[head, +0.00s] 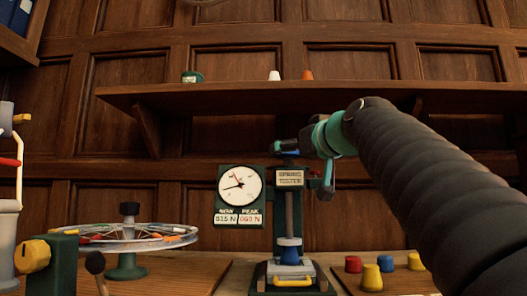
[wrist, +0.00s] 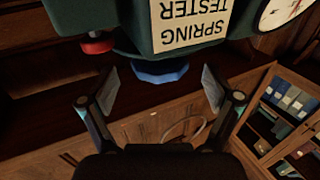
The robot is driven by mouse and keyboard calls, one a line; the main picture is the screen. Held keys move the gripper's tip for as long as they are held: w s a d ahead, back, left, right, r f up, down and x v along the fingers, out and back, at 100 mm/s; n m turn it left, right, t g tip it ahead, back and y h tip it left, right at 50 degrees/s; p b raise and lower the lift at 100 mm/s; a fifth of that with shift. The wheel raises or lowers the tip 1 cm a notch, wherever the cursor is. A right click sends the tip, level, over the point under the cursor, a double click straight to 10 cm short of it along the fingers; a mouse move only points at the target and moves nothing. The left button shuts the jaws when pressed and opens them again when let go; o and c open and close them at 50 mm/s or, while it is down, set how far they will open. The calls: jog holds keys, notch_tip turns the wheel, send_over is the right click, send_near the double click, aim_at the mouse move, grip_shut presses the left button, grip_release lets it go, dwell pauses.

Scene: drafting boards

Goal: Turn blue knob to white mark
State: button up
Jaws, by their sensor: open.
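The spring tester is a dark green stand with a label plate (head: 290,178) and a round dial (head: 240,186); its label is upside down in the wrist view (wrist: 190,22). A blue knob (wrist: 159,72) sits at the edge of its green head, partly hidden by that head in the wrist view. My gripper (wrist: 150,88) is open, with one finger on each side of the knob and visible gaps between. In the head view my gripper (head: 286,147) is at the top of the tester and largely covers the knob. I cannot make out a white mark.
A red knob (wrist: 97,43) sticks out from the tester's side. Red, yellow and blue caps (head: 372,277) stand on the bench at right. A spoked wheel on a stand (head: 130,236) is at left. A wooden shelf (head: 230,93) runs behind, above the tester.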

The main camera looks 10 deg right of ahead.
aim_at(289, 154)
jog(key=shift+x, duration=1.65)
jog(key=c, duration=1.1)
